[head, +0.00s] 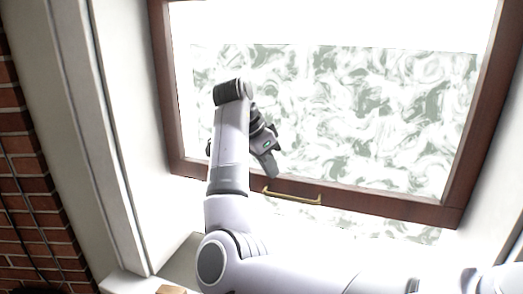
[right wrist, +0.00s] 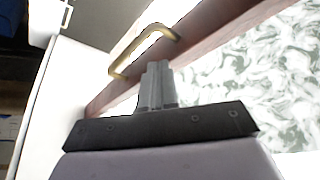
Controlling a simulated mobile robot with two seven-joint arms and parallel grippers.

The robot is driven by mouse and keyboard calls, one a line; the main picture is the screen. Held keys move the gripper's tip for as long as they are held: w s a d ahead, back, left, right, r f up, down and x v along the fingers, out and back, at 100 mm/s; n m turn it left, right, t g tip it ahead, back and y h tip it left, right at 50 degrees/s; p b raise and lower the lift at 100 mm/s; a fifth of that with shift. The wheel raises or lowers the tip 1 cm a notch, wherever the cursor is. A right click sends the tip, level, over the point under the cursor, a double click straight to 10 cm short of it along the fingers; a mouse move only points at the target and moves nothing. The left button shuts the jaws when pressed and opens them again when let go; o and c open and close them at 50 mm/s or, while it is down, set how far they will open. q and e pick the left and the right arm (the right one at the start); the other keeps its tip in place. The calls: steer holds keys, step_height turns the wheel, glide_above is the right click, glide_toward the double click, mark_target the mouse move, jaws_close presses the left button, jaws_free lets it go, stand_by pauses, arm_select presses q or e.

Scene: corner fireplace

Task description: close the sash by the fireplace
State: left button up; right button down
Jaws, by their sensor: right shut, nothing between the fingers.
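The sash (head: 308,197) is a dark reddish-brown wooden frame around a bright pane with a green and white swirl pattern. Its bottom rail has a brass bar handle (head: 292,196). Bright opening shows below the rail, so the sash stands raised. My right gripper (head: 270,170) is shut and empty, close to the rail just above and left of the handle in the head view. In the right wrist view the shut fingers (right wrist: 157,72) point at the rail beside the brass handle (right wrist: 142,48); I cannot tell whether they touch it. My left gripper is out of view.
A white window jamb (head: 105,130) runs up the left side, with a red brick wall (head: 25,185) beyond it. A white sill corner (head: 130,284) and a small brown object (head: 171,289) show at the bottom left. My right arm covers part of the sash.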

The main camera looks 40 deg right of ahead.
mark_target(265, 192)
steer(key=shift+w+a+f, duration=0.1)
steer(key=shift+a+f, duration=0.25)
steer(key=shift+f, duration=0.45)
steer(key=shift+a+f, duration=0.3)
steer(key=shift+f, duration=0.45)
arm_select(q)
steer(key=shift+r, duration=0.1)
arm_select(e)
steer(key=shift+f, duration=0.1)
